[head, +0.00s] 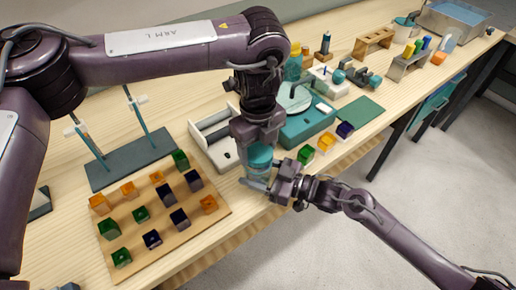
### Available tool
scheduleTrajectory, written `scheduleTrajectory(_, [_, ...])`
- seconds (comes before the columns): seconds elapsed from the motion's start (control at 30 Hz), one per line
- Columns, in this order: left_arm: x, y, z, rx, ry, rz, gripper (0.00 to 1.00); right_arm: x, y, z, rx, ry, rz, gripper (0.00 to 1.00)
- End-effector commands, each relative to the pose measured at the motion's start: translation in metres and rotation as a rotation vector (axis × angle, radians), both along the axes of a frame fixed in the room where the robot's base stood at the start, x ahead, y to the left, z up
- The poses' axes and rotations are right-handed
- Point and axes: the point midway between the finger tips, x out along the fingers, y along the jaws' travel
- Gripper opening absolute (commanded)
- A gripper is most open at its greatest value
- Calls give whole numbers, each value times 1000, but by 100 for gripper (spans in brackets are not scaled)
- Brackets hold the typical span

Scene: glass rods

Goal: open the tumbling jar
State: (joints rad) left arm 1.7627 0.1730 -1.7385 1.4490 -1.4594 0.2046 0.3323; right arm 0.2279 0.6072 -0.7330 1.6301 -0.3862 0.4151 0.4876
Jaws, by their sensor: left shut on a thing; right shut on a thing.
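The tumbling jar (257,173) stands near the front edge of the wooden bench, with a teal lid (260,153) on a clear body. My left gripper (258,143) comes down from above and is shut on the teal lid. My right gripper (268,186) reaches in from the right, low beside the jar, and is shut on the jar's body. The lid sits on top of the body, and I see no clear gap between them. The fingers hide part of the jar, so its contents are hard to make out.
A wooden board (222,212) with several coloured glass blocks lies left of the jar. A white tray (227,158) and a teal machine (310,125) stand behind it. Coloured cubes (326,142) lie to the right. A dark stand (130,160) with upright rods is at the back left.

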Motion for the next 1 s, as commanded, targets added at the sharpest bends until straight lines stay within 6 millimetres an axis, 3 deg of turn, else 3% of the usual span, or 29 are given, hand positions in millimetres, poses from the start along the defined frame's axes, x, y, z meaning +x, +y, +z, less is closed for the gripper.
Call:
scheduleTrajectory(0.47, [0,0,6,1,-1,0,34,-1,0,0,0,2,1,0])
scheduleTrajectory(0.73, [1,0,37,2,-4,0,34,0,0,-1,0,2,1,0])
scheduleTrajectory(1.0, [0,0,44,1,0,0,34,0,0,0,0,2,1,0])
